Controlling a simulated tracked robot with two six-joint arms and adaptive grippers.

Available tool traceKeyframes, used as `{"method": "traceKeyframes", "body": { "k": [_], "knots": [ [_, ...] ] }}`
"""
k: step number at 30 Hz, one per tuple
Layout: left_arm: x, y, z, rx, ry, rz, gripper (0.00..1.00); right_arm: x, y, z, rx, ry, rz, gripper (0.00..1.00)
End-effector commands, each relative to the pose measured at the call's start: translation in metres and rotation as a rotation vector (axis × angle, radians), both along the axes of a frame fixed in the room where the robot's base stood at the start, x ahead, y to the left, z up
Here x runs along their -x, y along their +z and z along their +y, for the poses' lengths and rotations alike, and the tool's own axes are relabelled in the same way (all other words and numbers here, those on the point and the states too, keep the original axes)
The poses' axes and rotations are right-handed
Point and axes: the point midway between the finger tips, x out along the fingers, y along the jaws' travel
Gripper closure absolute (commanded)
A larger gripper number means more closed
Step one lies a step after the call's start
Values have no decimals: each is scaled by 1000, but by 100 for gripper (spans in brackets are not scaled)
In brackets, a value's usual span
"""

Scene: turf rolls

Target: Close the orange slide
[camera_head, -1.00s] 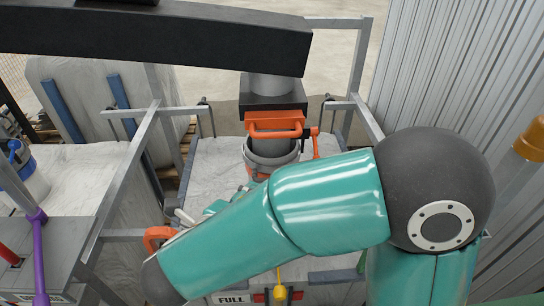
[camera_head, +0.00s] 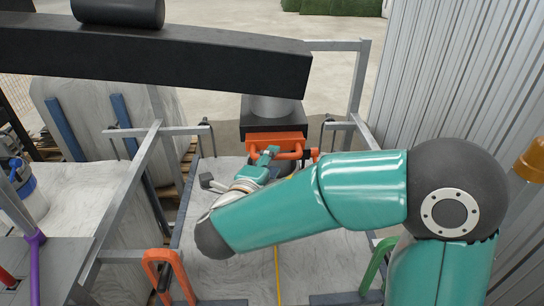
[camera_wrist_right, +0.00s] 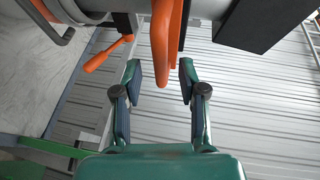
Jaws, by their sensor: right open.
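The orange slide (camera_head: 262,139) sits under a black block at the foot of a grey pipe, its bar handle facing me. My right gripper (camera_head: 270,158) is at the front of this handle, at the end of the teal arm. In the right wrist view, the orange handle (camera_wrist_right: 161,45) stands upright between the two fingers, with a gap on each side. That gripper is open and holds nothing. The arm and gripper hide part of the handle and the spout below. My left gripper is not in view.
A small orange lever (camera_wrist_right: 103,57) sticks out beside the slide. Grey metal frame posts (camera_head: 356,85) stand around it. An orange loop handle (camera_head: 171,272) and a green one (camera_head: 377,262) stand in front. A corrugated wall (camera_head: 455,80) closes the right side.

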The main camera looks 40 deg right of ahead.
Motion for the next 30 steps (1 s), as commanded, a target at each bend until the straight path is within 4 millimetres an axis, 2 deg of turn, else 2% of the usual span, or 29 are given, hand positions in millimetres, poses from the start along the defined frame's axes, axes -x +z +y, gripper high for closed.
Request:
{"method": "traceKeyframes", "body": {
  "k": [1,6,18,26,30],
  "knots": [
    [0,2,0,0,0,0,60,-4,-2,-8,0,-4,2,59],
    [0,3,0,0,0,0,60,-16,-5,-23,-1,-2,2,59],
    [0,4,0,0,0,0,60,-20,-7,-28,-1,0,1,59],
    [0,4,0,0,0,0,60,-20,-7,-28,-1,0,1,100],
    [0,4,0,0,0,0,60,-19,-7,-28,-1,0,2,100]
  ]
}}
